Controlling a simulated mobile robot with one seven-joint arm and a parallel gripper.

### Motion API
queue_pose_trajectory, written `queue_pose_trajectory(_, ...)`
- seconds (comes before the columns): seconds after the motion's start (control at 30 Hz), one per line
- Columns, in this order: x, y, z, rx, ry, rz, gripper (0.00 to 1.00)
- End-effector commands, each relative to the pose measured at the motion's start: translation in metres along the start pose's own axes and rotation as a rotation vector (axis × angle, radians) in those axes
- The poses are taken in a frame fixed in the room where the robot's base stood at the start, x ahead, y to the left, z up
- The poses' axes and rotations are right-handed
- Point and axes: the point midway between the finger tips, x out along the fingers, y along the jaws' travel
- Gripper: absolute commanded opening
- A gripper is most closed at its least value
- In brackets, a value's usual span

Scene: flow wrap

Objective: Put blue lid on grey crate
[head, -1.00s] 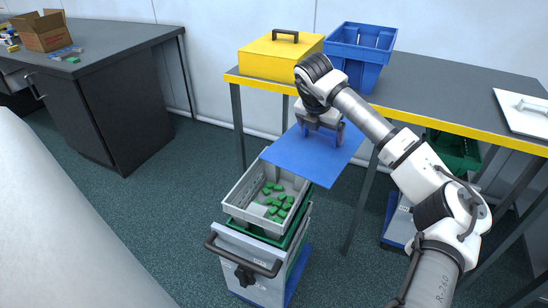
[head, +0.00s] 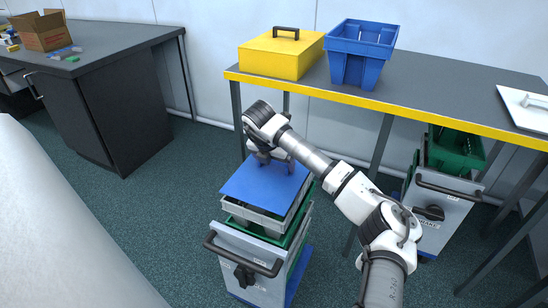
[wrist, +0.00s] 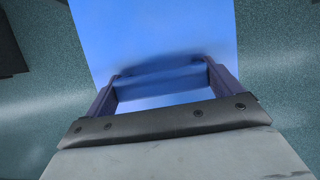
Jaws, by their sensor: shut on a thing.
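The blue lid (head: 262,186) is a flat panel over the grey crate (head: 270,223) in the head view. It covers most of the crate's opening; the crate's near and right walls show below it. I cannot tell whether the lid rests on the rim or is slightly above it. My gripper (head: 273,166) is shut on the lid's handle from above. In the wrist view the blue lid (wrist: 150,30) fills the middle, with the handle (wrist: 160,78) at my fingers. The green pieces inside the crate are hidden.
The crate stands on a wheeled cart (head: 245,262) with a black handle. Behind is a table (head: 440,90) with a yellow box (head: 278,57), a blue bin (head: 358,55) and a white lid (head: 525,108). A second cart (head: 440,205) holds a green crate (head: 455,150).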

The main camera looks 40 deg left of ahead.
Motion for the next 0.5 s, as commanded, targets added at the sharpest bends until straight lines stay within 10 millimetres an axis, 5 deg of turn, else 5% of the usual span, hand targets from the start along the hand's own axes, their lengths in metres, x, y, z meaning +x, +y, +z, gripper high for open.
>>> queue_pose_trajectory(0.2,0.022,0.0,-0.009,0.001,-0.001,0.0,0.62)
queue_pose_trajectory(0.5,0.025,0.0,-0.01,0.001,0.0,0.0,0.62)
